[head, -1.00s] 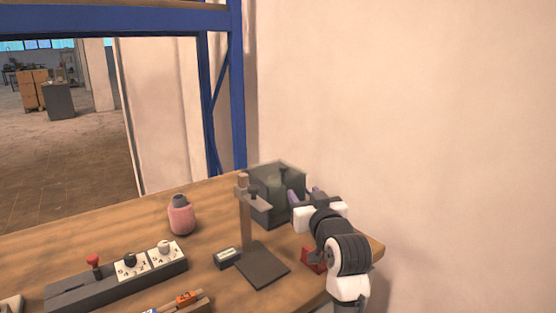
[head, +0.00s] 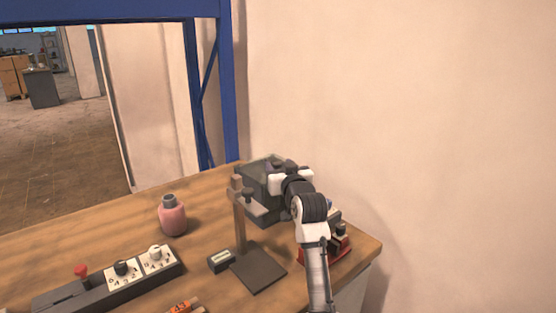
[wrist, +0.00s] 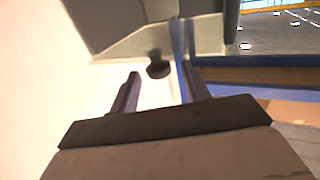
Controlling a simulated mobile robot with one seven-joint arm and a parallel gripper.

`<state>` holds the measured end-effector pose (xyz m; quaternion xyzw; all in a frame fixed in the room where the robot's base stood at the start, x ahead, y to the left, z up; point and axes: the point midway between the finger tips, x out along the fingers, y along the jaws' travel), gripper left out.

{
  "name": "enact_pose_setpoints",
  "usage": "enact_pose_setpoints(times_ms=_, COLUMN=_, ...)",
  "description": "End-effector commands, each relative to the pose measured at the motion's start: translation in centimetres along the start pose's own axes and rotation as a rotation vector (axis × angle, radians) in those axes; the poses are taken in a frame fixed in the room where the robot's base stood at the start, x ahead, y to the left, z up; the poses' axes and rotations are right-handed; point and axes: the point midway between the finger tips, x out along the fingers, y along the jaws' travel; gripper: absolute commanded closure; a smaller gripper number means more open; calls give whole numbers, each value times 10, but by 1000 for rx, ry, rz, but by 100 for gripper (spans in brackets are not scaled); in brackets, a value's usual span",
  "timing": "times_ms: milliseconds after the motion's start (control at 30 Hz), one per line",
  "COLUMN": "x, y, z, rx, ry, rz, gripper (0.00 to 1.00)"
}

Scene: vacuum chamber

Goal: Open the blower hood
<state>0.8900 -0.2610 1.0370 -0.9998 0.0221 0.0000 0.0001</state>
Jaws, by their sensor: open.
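The blower hood looks to be the dark grey box (head: 258,181) with a greenish-grey top at the back of the table; my gripper and wrist cover its right part. In the wrist view its grey body (wrist: 150,40) fills the top, and a dark round knob (wrist: 158,70) sticks out. My gripper (wrist: 160,76) is open, with one finger on each side of the knob in the picture. I cannot tell whether the fingers reach around it or touch it. In the head view my gripper (head: 290,168) is at the box, its fingers mostly hidden.
A stand with a dark base plate (head: 258,270) and upright post is just left of my arm. A red-based device (head: 340,250) is to the right, partly behind my arm. A pink bottle (head: 172,216) and a control strip (head: 110,285) are farther left. A wall closes the right side.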

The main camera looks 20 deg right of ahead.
Motion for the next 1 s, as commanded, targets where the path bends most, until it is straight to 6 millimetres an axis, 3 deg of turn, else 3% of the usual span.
enact_pose_setpoints(times_ms=200, x=20, y=0, z=0, rx=-1, ry=-1, rz=0, gripper=53)
enact_pose_setpoints(times_ms=533, x=23, y=0, z=0, rx=-1, ry=1, rz=0, gripper=53)
enact_pose_setpoints(times_ms=900, x=22, y=0, z=0, rx=0, ry=0, rz=0, gripper=100)
enact_pose_setpoints(times_ms=1000, x=22, y=0, z=0, rx=0, ry=0, rz=0, gripper=100)
